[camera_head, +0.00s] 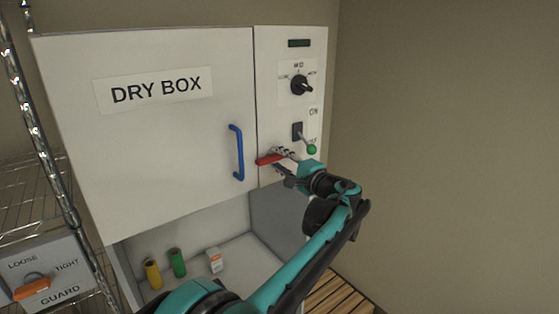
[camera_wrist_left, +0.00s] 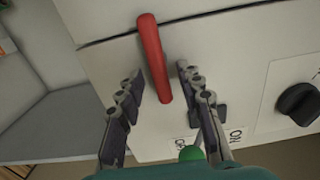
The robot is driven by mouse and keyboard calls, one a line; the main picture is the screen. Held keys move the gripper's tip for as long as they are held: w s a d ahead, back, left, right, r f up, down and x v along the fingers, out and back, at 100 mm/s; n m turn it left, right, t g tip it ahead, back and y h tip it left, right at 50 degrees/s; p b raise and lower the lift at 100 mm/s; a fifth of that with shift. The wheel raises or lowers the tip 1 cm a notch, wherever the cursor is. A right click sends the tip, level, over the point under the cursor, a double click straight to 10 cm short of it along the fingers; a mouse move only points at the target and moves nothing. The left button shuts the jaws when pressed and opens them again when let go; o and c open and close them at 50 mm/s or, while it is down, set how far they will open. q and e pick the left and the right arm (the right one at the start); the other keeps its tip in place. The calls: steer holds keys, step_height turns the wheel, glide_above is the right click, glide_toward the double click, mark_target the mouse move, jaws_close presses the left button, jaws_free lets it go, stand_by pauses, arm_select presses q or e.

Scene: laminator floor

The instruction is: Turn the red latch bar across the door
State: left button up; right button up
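The red latch bar (camera_head: 268,159) is on the white control panel, right of the dry box door (camera_head: 150,150). It lies nearly level, its left end at the seam beside the door. In the left wrist view the red bar (camera_wrist_left: 152,55) reaches a little over the seam. My left gripper (camera_head: 283,160) is at the bar's right end and hides part of it. In the wrist view its two fingers (camera_wrist_left: 158,76) are apart, one on each side of the bar, with gaps visible. My right gripper is not in view.
A blue handle (camera_head: 237,153) stands on the door, left of the bar. A green-tipped toggle switch (camera_head: 311,149) and a black knob (camera_head: 301,85) are above my gripper. Yellow (camera_head: 152,274) and green (camera_head: 177,263) cylinders and a small white box (camera_head: 215,260) stand below the door.

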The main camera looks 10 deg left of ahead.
arm_select(q)
steer(key=v, duration=1.1)
steer(key=shift+s+d, duration=0.25)
steer(key=s+a+f+n+g+h+b, duration=0.15)
steer(key=s+a+f+b, duration=0.3)
steer(key=f, duration=0.55)
steer(key=s+a+f+g+h+b, duration=0.1)
steer(key=s+a+f+h+b, duration=0.25)
steer(key=s+f+b, duration=0.4)
steer(key=s+a+f+n+g+h+b, duration=0.1)
steer(key=s+a+f+g+h+b, duration=0.2)
steer(key=f, duration=0.9)
steer(key=s+d+f+n+h+b, duration=0.1)
steer(key=s+f+b, duration=0.3)
steer(key=f, duration=0.4)
steer(key=s+d+f+n+t+h+b, duration=0.1)
steer(key=s+f+n+h+b, duration=0.1)
steer(key=s+f+b, duration=0.3)
steer(key=s+d+f+n+h+b, duration=0.1)
steer(key=s+f, duration=0.5)
steer(key=f, duration=0.7)
steer(key=n+h+b, duration=0.1)
steer(key=h+b, duration=0.1)
steer(key=b, duration=0.1)
steer(key=shift+s+d+t+b, duration=0.2)
steer(key=shift+s+t+b, duration=0.15)
steer(key=shift+b, duration=0.05)
